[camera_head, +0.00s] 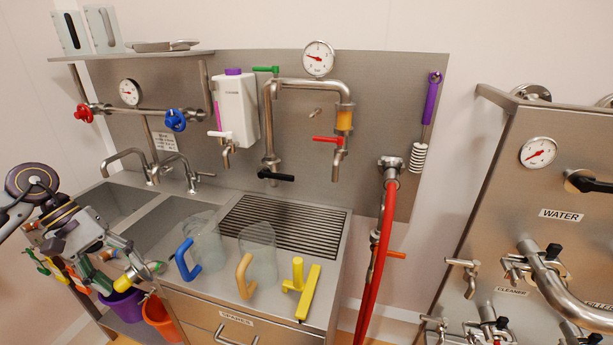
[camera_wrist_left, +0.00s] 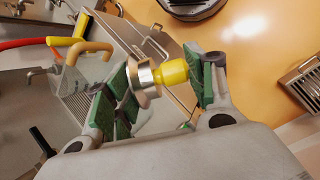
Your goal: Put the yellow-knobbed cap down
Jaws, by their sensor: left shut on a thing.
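The yellow-knobbed cap (camera_head: 124,283) is held at the tips of my left gripper (camera_head: 130,274), in front of the sink counter's left part in the head view. In the left wrist view, the cap's yellow knob (camera_wrist_left: 174,73) and round metal body lie between the green finger pads of my left gripper (camera_wrist_left: 162,76), which is shut on it. The fingers partly hide the cap in the head view. My right gripper is in neither view.
On the counter (camera_head: 222,287) stand a clear jug with a blue handle (camera_head: 187,262) and one with an orange handle (camera_head: 244,275). A yellow tool (camera_head: 309,292) lies right of them. Purple (camera_head: 121,304) and orange buckets (camera_head: 162,318) are below. The ribbed drain area (camera_head: 285,226) is clear.

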